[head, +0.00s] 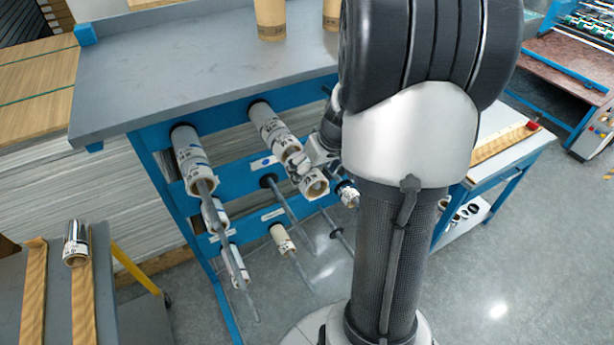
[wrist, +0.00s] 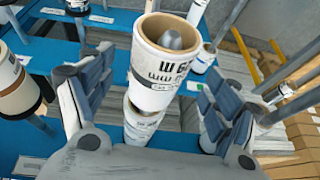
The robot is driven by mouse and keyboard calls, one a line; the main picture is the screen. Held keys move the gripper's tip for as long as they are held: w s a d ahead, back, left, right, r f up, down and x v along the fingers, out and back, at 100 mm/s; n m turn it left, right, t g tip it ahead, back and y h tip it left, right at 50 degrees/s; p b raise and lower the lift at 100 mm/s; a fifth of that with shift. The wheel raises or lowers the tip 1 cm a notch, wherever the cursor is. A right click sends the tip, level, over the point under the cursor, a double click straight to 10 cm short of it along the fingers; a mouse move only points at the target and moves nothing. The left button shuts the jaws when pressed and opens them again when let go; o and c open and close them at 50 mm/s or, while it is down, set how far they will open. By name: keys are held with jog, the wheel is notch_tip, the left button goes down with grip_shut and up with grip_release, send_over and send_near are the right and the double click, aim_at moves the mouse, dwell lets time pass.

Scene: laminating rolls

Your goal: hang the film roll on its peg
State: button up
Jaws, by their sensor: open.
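A white film roll with a brown core and dark printing (head: 312,184) sits around the end of an upper peg on the blue rack (head: 232,180). In the wrist view the roll (wrist: 160,70) has its open end facing the camera, and the grey peg tip (wrist: 177,39) shows inside its core. Another white roll (head: 268,126) sits behind it on the same peg. My gripper (head: 303,168) is open around the roll; its fingers (wrist: 150,105) stand on either side with gaps visible. My arm hides part of the rack in the head view.
Other pegs hold white rolls, including one at upper left (head: 190,158) and a lower one (head: 282,238). Bare pegs stick out nearby. The grey bench top (head: 190,60) lies above the rack. A small table (head: 60,300) with a silver roll (head: 76,243) stands at left.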

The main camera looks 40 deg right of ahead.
jog(key=shift+b+x, duration=0.35)
jog(key=shift+x, duration=1.75)
jog(key=shift+c, duration=0.6)
jog(key=c, duration=1.1)
jog(key=shift+w, duration=0.15)
jog(key=shift+w+d, duration=0.2)
jog(key=shift+w, duration=0.55)
jog(key=shift+w+d, duration=0.2)
jog(key=shift+w, duration=0.55)
jog(key=o, duration=1.2)
